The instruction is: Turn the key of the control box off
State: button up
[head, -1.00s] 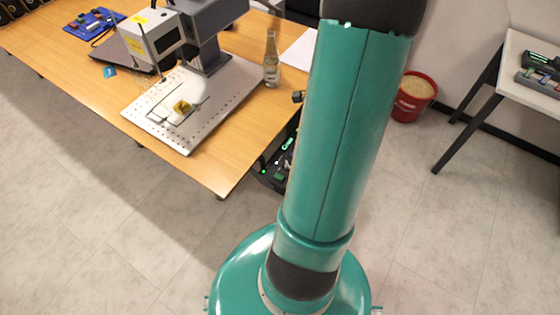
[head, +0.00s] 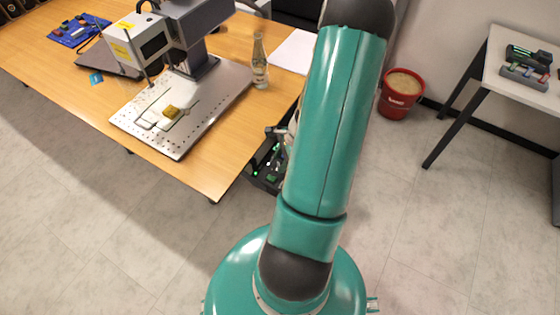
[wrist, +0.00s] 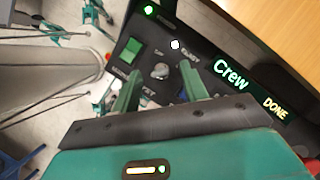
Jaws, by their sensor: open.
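The control box (wrist: 205,45) is a dark panel in the wrist view, with a green switch, lit lamps and a display reading "Crew" and "DONE". Its key (wrist: 160,71) is a small silvery piece on the panel. The angle of the key is hard to read. My gripper (wrist: 160,76) is open, with one green finger to the left of the key and one to the right. I cannot tell whether either finger touches it. In the head view the dark box (head: 266,168) shows partly beside the table's front corner.
The wooden table (head: 215,165) holds a laser marker (head: 145,45), a metal plate (head: 215,108) with a yellow block, and a glass bottle (head: 260,65). A red bucket (head: 401,95) and a white side table (head: 515,80) stand at the right. The floor in front is clear.

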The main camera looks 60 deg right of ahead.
jog(key=shift+w+a+f, duration=0.1)
jog(key=shift+a+f, duration=0.05)
jog(key=shift+f, duration=0.35)
jog(key=shift+c, duration=0.4)
grip_shut()
